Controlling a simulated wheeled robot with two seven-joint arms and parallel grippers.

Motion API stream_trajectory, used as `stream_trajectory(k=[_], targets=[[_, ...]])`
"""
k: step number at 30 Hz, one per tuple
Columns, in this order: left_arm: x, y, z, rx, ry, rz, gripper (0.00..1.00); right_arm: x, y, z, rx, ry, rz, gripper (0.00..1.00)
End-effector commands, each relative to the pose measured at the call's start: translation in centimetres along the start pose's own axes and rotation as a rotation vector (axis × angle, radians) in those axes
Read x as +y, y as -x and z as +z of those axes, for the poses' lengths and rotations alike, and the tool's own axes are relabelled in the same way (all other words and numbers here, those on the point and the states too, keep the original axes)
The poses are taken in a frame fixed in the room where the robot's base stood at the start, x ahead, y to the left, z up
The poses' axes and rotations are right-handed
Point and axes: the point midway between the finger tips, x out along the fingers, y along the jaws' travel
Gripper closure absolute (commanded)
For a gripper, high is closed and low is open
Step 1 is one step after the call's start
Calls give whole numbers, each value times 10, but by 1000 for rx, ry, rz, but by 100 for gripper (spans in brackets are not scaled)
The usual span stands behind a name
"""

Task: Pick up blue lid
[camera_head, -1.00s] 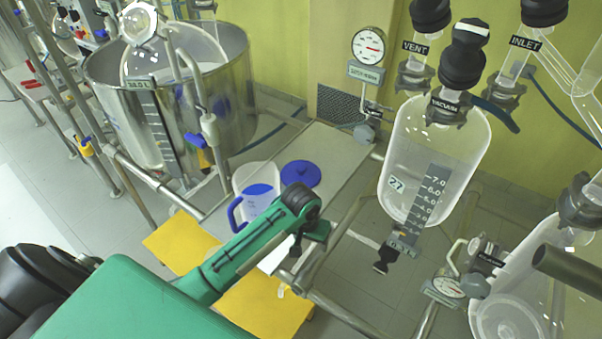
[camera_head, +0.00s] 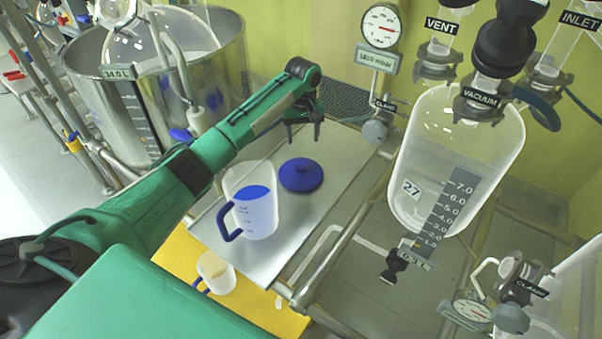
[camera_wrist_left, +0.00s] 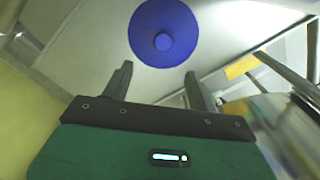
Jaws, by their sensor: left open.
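The blue lid (camera_head: 301,174) is round with a small knob on top. It lies on the metal shelf (camera_head: 318,214), just right of a clear jug (camera_head: 256,222) with a blue handle and blue contents. My left gripper (camera_head: 303,138) is open and empty above and behind the lid, pointing down. In the left wrist view the lid (camera_wrist_left: 164,33) lies beyond the two spread fingers (camera_wrist_left: 160,78), its knob roughly centred between them, with a gap to the fingertips. My right gripper is not in view.
A smaller jug (camera_head: 216,272) stands on a yellow surface (camera_head: 180,258) below the shelf. A glass vessel (camera_head: 455,160) hangs at the right, beside metal rails. A large steel tank (camera_head: 160,85) stands at the left.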

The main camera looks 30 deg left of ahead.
Motion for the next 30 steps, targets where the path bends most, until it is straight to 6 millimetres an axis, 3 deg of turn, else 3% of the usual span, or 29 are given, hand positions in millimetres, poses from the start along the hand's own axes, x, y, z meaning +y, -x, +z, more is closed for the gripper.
stream_trajectory(k=[9, 17, 24, 30], targets=[[-1, -58, 1, -1, -2, -2, 40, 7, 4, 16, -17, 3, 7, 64], [-3, -78, 2, -1, -2, -2, 40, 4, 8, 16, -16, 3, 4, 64], [-6, -113, 5, 0, -2, -2, 40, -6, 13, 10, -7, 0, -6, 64], [-6, -122, 5, 1, -3, -1, 40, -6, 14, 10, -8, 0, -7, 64]])
